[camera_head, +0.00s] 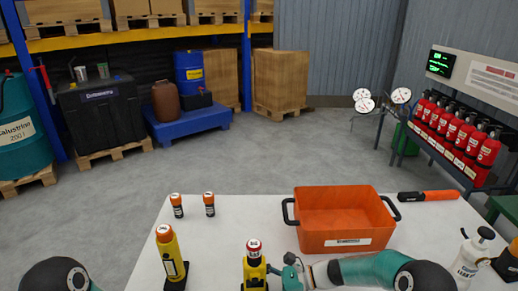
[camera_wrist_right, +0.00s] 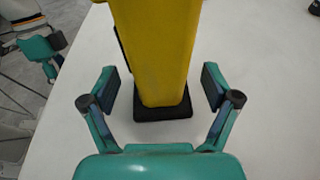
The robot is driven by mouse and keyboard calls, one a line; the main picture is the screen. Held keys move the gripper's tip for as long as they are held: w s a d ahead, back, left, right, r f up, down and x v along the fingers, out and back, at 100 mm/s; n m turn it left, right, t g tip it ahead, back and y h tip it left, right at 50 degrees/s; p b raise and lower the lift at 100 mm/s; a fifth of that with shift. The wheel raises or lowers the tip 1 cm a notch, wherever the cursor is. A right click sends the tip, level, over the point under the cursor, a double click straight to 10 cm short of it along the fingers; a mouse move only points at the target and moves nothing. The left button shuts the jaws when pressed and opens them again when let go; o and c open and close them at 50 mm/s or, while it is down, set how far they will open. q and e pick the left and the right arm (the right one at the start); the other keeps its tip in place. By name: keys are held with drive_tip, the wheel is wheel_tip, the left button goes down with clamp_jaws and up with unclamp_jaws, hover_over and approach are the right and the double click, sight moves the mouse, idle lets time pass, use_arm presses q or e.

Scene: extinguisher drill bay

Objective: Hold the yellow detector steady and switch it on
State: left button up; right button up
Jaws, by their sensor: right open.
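A yellow detector (camera_head: 255,272) with a red and white top stands upright at the table's front edge, middle. My right gripper (camera_head: 288,272) comes at it from the right. In the right wrist view the yellow body (camera_wrist_right: 157,55) and its black base stand between the spread fingers of that gripper (camera_wrist_right: 160,88), with a gap on each side. A second yellow device (camera_head: 171,258) with an orange top stands to its left on a black base. A teal part with a dark joint, seemingly my left gripper (camera_wrist_right: 42,50), shows at the wrist view's left edge; its fingers are unclear.
An orange crate (camera_head: 345,240) with black handles stands right of the detector. Two small black and orange cylinders (camera_head: 177,205) stand behind on the white table (camera_head: 250,212). A black and orange tool (camera_head: 428,196) and a white spray bottle (camera_head: 468,260) are at the right.

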drive_tip(key=shift+c, duration=0.3)
drive_tip(key=c, duration=1.4)
use_arm(q)
clamp_jaws()
